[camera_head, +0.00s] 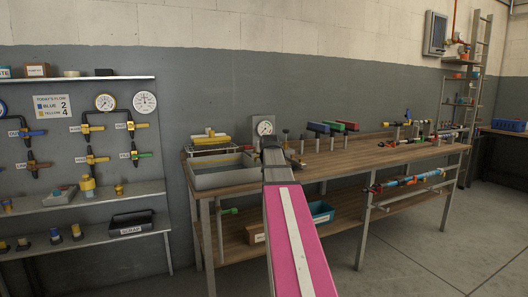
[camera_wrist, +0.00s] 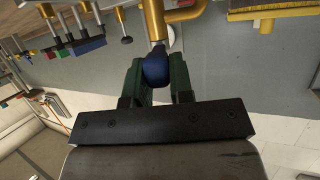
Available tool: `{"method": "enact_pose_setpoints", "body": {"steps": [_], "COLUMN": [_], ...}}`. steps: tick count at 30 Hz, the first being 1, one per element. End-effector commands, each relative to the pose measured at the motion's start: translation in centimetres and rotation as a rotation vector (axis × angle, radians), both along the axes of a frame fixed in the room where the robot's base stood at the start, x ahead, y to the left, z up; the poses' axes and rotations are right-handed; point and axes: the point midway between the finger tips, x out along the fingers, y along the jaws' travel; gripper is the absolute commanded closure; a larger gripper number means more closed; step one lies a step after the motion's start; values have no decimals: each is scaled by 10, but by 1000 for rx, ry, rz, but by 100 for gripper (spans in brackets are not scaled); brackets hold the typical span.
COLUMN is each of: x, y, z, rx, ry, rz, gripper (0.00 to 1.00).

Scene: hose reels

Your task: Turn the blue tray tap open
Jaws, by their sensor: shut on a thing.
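In the wrist view, a rounded blue tap handle (camera_wrist: 157,69) sits on a brass stem (camera_wrist: 154,22) that joins a brass pipe. My gripper (camera_wrist: 158,80) has its dark green fingers on either side of the blue handle and is shut on it. In the head view, a grey tray (camera_head: 223,178) stands at the left end of the workbench. My pink arm reaches toward the bench just right of this tray. My arm hides the blue tap and my fingertips in that view.
A dial gauge (camera_head: 264,127) stands behind my wrist. Red, blue and green blocks on posts (camera_head: 331,127) stand to the right on the workbench (camera_head: 360,158). A yellow item (camera_head: 209,139) rests on a rack behind the tray. Pipes and gauges hang on the left wall.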

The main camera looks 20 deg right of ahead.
Motion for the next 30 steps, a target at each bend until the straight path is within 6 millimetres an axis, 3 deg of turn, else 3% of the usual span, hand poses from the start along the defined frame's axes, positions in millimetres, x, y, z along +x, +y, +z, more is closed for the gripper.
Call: {"method": "enact_pose_setpoints", "body": {"steps": [13,30], "x": [-2,-2], "y": [-10,-11], "z": [-1,-1], "rx": [1,-1], "ry": [5,6], "rz": [191,230], "gripper": [100,100]}}
